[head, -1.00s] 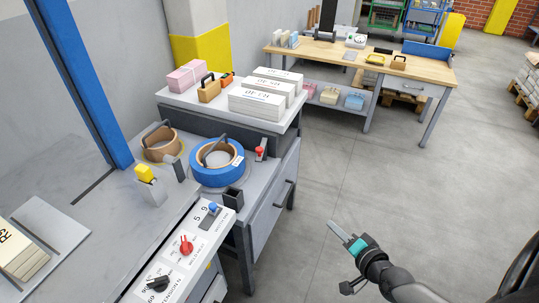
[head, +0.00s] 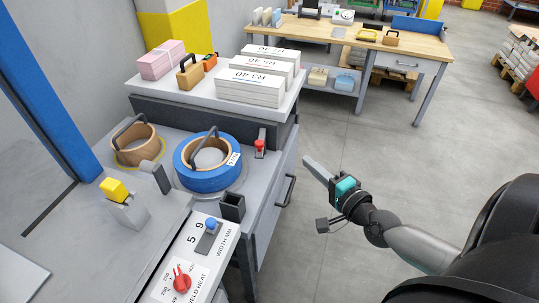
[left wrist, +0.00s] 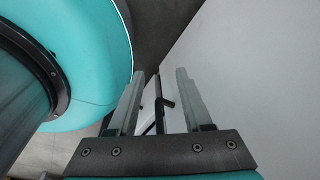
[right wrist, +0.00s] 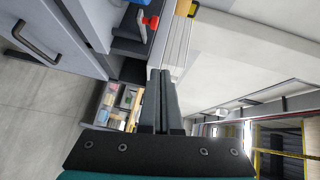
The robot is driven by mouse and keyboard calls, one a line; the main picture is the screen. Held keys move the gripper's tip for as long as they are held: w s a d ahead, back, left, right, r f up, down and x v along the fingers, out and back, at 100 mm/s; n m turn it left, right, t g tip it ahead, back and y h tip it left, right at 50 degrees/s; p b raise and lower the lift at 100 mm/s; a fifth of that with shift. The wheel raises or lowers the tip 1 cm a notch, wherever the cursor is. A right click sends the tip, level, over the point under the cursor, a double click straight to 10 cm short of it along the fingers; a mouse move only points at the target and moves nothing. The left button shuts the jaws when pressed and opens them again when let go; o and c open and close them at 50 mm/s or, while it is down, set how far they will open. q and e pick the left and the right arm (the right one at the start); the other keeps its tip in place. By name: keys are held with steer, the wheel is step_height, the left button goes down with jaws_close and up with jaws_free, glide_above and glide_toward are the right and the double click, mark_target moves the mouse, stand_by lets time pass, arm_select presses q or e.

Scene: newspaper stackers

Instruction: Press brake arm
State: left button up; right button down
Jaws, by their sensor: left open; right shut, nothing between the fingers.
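No part is labelled as the brake arm. A small grey lever with a red knob (head: 260,146) stands beside the blue tape roll (head: 207,180); it also shows in the right wrist view (right wrist: 150,22). A yellow-topped lever (head: 115,189) stands on the grey bench. Dark curved arms rest over the blue roll and the tan roll (head: 137,151). My right gripper (head: 308,162) is shut and empty, right of the red-knobbed lever and apart from it, over the floor side. My left gripper shows only in the left wrist view (left wrist: 161,75), open and empty.
A panel with a red dial (head: 181,281) and blue-topped switch lies at the front. Paper stacks (head: 250,88) and a pink bundle (head: 161,60) sit on the raised shelf. A drawer handle (head: 287,190) sticks out from the bench side. The floor to the right is open.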

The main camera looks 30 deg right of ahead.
arm_select(q)
steer(key=shift+w+f+b, duration=0.45)
steer(key=shift+w+f, duration=0.2)
arm_select(e)
steer(key=w+a+f, duration=0.1)
steer(key=w, duration=0.5)
steer(key=w+a+f, duration=0.2)
steer(key=w, duration=0.4)
steer(key=shift+w+f, duration=0.15)
steer(key=shift+w, duration=0.2)
